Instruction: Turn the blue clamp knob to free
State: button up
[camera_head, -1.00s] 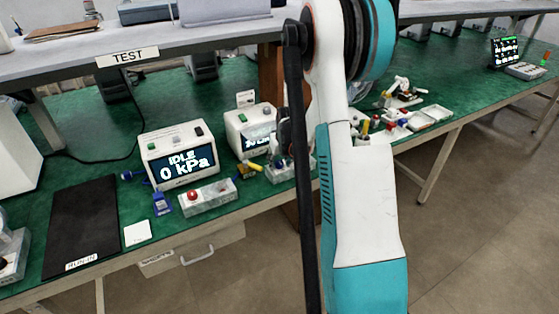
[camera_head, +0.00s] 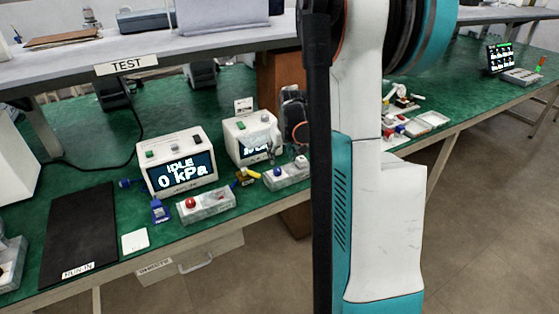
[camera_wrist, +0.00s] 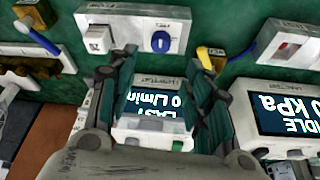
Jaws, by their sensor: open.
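The blue knob (camera_wrist: 160,41) is round with a pale pointer line and sits on a light block (camera_wrist: 125,33) beside a white square button (camera_wrist: 98,40). In the head view this block (camera_head: 286,177) stands near the bench's front edge; the knob there is too small to read. My gripper (camera_wrist: 163,62) is open, its two dark fingers spread either side of the knob's line in the wrist view. The knob shows between and beyond the fingertips, with nothing held. In the head view my gripper (camera_head: 276,152) is just above and behind the block.
A pump reading IDLE 0 kPa (camera_head: 178,162) and a second pump (camera_head: 247,140) stand behind. A yellow lever (camera_wrist: 204,57) and a blue lever (camera_wrist: 38,38) flank the block. A block with a red button (camera_head: 205,206) is to the left.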

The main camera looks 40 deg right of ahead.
jog(key=shift+v, duration=1.15)
